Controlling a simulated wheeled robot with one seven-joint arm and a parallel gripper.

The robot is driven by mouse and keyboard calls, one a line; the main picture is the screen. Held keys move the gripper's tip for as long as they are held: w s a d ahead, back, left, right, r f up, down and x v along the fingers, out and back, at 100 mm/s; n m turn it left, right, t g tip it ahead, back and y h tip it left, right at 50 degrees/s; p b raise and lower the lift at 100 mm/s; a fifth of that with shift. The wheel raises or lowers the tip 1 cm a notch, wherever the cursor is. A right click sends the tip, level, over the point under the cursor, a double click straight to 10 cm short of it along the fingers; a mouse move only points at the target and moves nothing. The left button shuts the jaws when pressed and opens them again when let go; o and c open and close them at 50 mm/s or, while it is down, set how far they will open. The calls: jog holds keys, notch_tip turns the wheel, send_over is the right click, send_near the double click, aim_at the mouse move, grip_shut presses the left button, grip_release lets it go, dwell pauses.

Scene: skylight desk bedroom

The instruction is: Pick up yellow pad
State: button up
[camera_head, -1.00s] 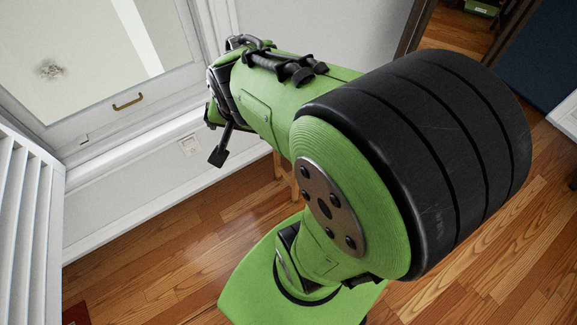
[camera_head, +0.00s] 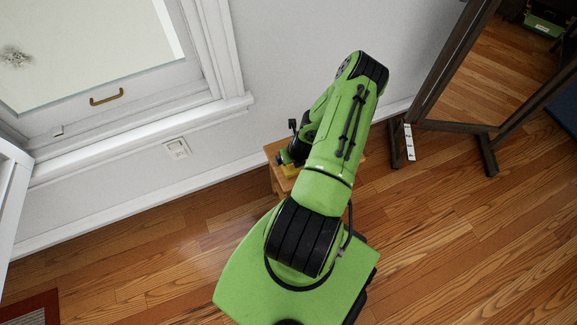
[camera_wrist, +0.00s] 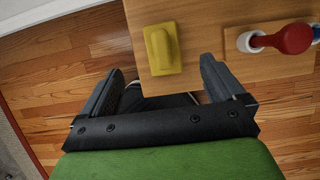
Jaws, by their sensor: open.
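The yellow pad (camera_wrist: 161,49) lies on a small wooden table (camera_wrist: 196,72) in the wrist view, close to the table's edge. It looks like a rectangular block with a raised part on top. My gripper (camera_wrist: 158,82) is open, with its two dark fingers spread wide. The pad shows ahead of the gap between the fingers and nothing is held. In the head view a bit of the yellow pad (camera_head: 290,170) shows on the wooden table (camera_head: 272,150), mostly hidden by my green arm.
On the same table, right of the pad, a red-and-white object (camera_wrist: 290,38) with a blue part rests on a wooden board (camera_wrist: 262,66). A wall with a socket (camera_head: 177,148) stands behind. A dark-framed mirror (camera_head: 447,85) stands to the right. Wooden floor is clear around the table.

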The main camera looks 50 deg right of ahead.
jog(key=b+x, duration=0.2)
jog(key=x, duration=0.3)
jog(key=b+x, duration=0.2)
jog(key=x, duration=0.3)
jog(key=shift+s+d+f, duration=0.1)
jog(key=shift+d+f, duration=0.05)
jog(key=shift+f, duration=0.2)
jog(key=shift+r, duration=0.1)
jog(key=shift+c, duration=0.3)
jog(key=c, duration=1.1)
notch_tip(320, 180, up, 10)
jog(key=p, duration=0.4)
